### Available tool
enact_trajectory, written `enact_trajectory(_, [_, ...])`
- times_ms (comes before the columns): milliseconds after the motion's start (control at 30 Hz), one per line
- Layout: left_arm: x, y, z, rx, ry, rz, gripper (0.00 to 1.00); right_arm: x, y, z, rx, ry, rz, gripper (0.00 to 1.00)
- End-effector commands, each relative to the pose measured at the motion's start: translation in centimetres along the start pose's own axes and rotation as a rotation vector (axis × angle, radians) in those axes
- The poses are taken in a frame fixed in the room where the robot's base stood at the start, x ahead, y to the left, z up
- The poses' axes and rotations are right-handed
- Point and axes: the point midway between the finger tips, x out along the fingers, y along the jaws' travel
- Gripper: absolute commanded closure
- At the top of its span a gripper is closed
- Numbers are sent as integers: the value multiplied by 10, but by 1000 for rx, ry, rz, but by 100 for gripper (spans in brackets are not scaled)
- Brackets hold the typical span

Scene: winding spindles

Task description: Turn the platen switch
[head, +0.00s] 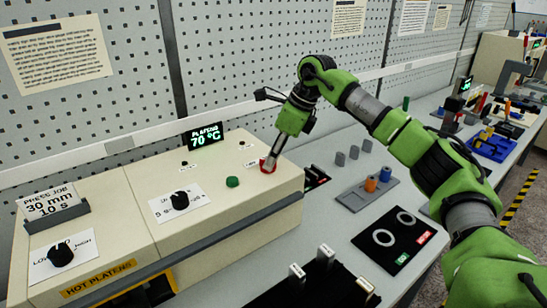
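The cream press machine (120,215) stands on the left with a yellow "HOT PLATENS" label. Its display (204,138) reads "PLATENS 70 °C". A black knob (61,255) sits on a low-to-high plate at the front left. A second black knob (181,200) sits on a plate marked in seconds. A green button (232,181) is on the top. My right gripper (270,160) points down at a red part (266,168) on the machine's right end, beside a small, partly hidden label. I cannot tell if its fingers grip it. My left gripper is out of view.
A grey tray (350,200) holds orange and blue pieces. A perforated wall (240,50) runs behind. More tools lie at the far right.

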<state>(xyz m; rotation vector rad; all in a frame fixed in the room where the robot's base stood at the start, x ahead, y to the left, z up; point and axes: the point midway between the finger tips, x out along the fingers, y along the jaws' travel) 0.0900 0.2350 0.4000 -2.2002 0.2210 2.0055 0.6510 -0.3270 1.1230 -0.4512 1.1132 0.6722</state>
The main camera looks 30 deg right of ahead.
Motion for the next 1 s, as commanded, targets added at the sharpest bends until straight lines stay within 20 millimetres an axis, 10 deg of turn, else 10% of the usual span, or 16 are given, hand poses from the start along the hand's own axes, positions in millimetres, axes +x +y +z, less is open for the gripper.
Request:
enact_trajectory(367, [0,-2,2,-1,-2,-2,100,-4,0,-1,2,2,1,75])
enact_trajectory(1000, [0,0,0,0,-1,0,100,-113,0,0,2,0,0,75])
